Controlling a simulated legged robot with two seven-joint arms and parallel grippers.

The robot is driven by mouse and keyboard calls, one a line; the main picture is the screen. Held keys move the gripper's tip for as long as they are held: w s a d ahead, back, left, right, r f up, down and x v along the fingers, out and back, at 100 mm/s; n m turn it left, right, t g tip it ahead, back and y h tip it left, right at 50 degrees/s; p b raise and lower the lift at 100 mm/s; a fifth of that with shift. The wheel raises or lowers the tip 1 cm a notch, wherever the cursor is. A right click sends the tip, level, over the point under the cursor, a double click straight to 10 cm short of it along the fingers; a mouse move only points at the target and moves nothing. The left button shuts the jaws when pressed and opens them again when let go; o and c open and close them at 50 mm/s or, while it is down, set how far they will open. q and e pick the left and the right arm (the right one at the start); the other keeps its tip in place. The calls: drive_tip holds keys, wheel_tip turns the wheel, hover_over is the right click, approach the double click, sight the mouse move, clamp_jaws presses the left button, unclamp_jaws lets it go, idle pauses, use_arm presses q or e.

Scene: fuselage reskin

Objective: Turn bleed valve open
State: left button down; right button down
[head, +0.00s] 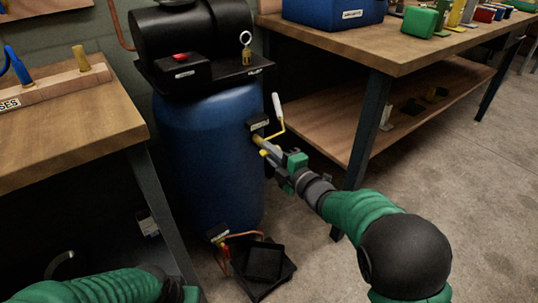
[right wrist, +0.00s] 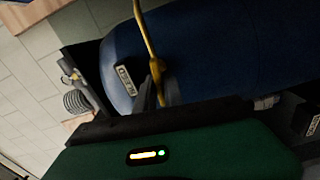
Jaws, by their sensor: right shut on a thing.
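A blue tank (head: 205,160) stands upright between two benches. On its right side is a yellow crank-shaped valve handle (head: 282,127) with a pale grip pointing up, beside a small black label plate (head: 259,124) whose text I cannot read. My right gripper (head: 262,145) is at the handle's hub, shut on its yellow part. In the right wrist view the yellow handle (right wrist: 148,40) rises from between the fingers (right wrist: 159,90), with the tank (right wrist: 215,50) behind. The fingers hide part of the hub. My left forearm shows at the bottom left, but its gripper is out of view.
A black compressor (head: 190,30) sits on the tank, with a ring-topped brass fitting (head: 246,50). The left bench (head: 60,120) and right bench (head: 400,50) flank it. A copper hose (head: 245,234) and black pad (head: 264,262) lie at its foot. The right floor is clear.

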drive_tip(key=shift+s+a+f+n, duration=0.15)
drive_tip(key=shift+f+n, duration=0.3)
drive_tip(key=shift+n, duration=0.15)
drive_tip(key=shift+b, duration=0.3)
drive_tip(key=c, duration=1.6)
unclamp_jaws()
drive_tip(key=shift+o, duration=0.4)
drive_tip(key=shift+r, duration=0.2)
drive_tip(key=p+v, duration=0.6)
drive_tip(key=v, duration=1.1)
